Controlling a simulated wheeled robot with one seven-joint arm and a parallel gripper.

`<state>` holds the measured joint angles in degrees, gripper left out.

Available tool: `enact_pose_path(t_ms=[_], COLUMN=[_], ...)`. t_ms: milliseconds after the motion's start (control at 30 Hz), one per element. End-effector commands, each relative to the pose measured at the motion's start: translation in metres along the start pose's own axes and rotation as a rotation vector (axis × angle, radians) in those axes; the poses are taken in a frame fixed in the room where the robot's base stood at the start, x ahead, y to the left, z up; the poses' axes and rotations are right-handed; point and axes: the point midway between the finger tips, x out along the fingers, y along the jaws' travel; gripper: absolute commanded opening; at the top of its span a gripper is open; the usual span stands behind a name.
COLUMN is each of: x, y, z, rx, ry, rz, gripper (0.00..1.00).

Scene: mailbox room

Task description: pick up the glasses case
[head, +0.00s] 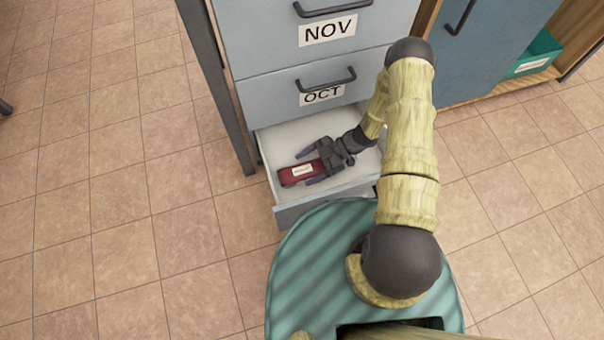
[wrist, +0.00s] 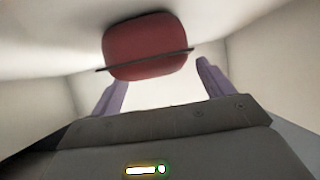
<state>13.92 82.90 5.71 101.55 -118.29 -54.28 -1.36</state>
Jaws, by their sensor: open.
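The glasses case (head: 290,177) is dark red with a small white label on top. It lies in the open bottom drawer (head: 357,184), near the drawer's left front. My gripper (head: 308,167) is inside the drawer, with its two purple-grey fingers apart on either side of the case. In the wrist view the case's red end (wrist: 146,48) with a dark seam shows ahead, in line with the gap between the open fingers (wrist: 160,84). I cannot tell whether either finger touches the case.
Shut drawers marked NOV (head: 327,31) and OCT (head: 321,95) are above the open drawer. The drawer walls surround my gripper closely. A blue cabinet door (head: 490,50) and a green bin (head: 541,57) are at the upper right. Tiled floor (head: 120,180) at left is clear.

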Motion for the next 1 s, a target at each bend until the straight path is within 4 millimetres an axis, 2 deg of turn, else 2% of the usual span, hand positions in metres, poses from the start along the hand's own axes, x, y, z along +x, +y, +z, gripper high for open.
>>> enact_pose_path(t_ms=[100, 200, 733, 767, 1000], x=[0.018, 0.024, 0.024, 0.024, 0.024], y=[0.0, 0.0, 0.0, 0.0, 0.0], z=[0.004, 0.002, 0.0, 0.0, 0.0], rx=[0.0, 0.0, 0.0, 0.0, 0.0], ry=[0.002, 0.0, 0.0, 0.0, 0.0], rz=[0.0, 0.0, 0.0, 0.0, 0.0], gripper=[0.8, 0.8, 0.8, 0.76, 0.3])
